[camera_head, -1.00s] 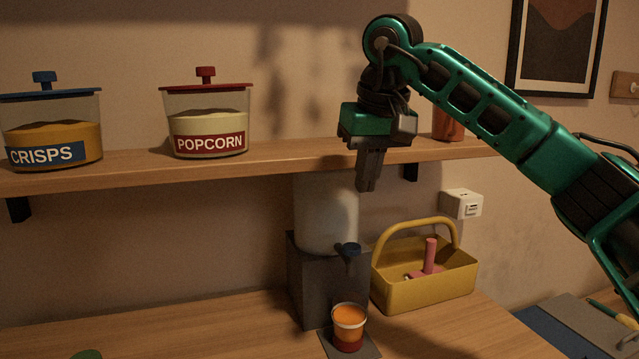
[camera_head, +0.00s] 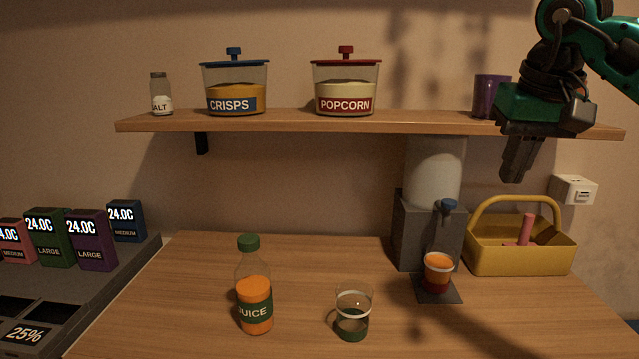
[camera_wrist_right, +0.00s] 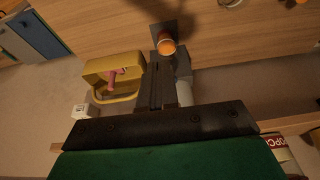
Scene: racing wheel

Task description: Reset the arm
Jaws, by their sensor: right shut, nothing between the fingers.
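My right arm, green and black, comes in from the upper right in the head view. Its gripper (camera_head: 518,158) points down, shut and empty, in front of the shelf's right part and above the yellow basket (camera_head: 520,258). In the right wrist view the shut fingers (camera_wrist_right: 156,82) show above the counter, between the basket (camera_wrist_right: 126,66) and the dispenser, touching nothing that I can make out. My left gripper is not in view.
A dispenser (camera_head: 408,236) stands on the counter with an orange-filled cup (camera_head: 438,272) under its tap. A juice bottle (camera_head: 255,300) and a glass (camera_head: 353,316) stand nearer. The shelf (camera_head: 290,122) holds jars, a salt shaker (camera_head: 161,95) and a purple cup (camera_head: 487,95).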

